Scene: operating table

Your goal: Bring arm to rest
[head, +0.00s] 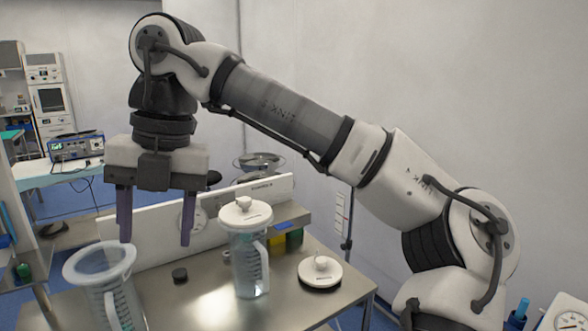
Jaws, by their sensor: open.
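My gripper (156,215) points straight down with its two dark fingers wide apart and nothing between them. It hangs above the metal table (215,305), between and above two clear jugs. My arm (290,110) arches from the lower right up to the top left and down to the gripper. The open-topped jug (107,290) stands at the lower left, cut off by the frame's bottom edge. The other jug (250,262) stands upright to the right of the gripper with a white lid (240,214) on it.
A round white lid (320,270) with a knob lies on the table at right. A small black cap (180,274) lies between the jugs. A white panel (150,232) runs along the table's back. Coloured blocks (287,239) sit behind. Shelving (22,230) stands at far left.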

